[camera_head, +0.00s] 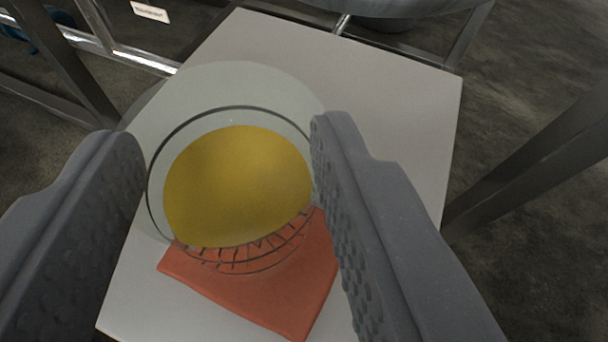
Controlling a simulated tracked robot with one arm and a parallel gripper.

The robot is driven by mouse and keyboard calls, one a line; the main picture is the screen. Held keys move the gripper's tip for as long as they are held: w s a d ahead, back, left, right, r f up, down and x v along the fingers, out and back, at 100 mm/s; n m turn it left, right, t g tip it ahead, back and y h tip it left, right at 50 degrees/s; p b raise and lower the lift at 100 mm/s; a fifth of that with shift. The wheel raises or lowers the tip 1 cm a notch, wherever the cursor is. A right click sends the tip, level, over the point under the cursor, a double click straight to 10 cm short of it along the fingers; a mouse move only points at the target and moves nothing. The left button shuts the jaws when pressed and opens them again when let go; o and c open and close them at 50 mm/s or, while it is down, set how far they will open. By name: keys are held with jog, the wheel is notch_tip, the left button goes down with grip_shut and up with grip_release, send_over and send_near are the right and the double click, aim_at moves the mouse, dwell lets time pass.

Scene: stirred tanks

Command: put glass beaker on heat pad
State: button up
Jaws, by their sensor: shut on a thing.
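A clear glass beaker (235,190) with yellow liquid in it is between the two grey fingers of my gripper (230,165). The gripper is shut on the beaker, with a finger against its left and right sides. An orange-red heat pad (270,295) lies on a white board below. The beaker overlaps the far part of the pad in the picture and hides it. I cannot tell whether the beaker's base touches the pad or is above it.
The white board (390,110) has free room behind and to the right of the beaker. Metal frame bars (545,165) stand at the right and more bars (65,60) at the left. A rounded metal vessel (385,5) shows at the top edge. Dark floor surrounds the board.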

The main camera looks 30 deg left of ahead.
aim_at(242, 265)
jog(key=shift+f+b, duration=0.85)
jog(key=shift+f, duration=1)
jog(key=shift+r, duration=0.1)
jog(key=o, duration=1.1)
jog(key=p+v, duration=0.3)
jog(key=v, duration=0.9)
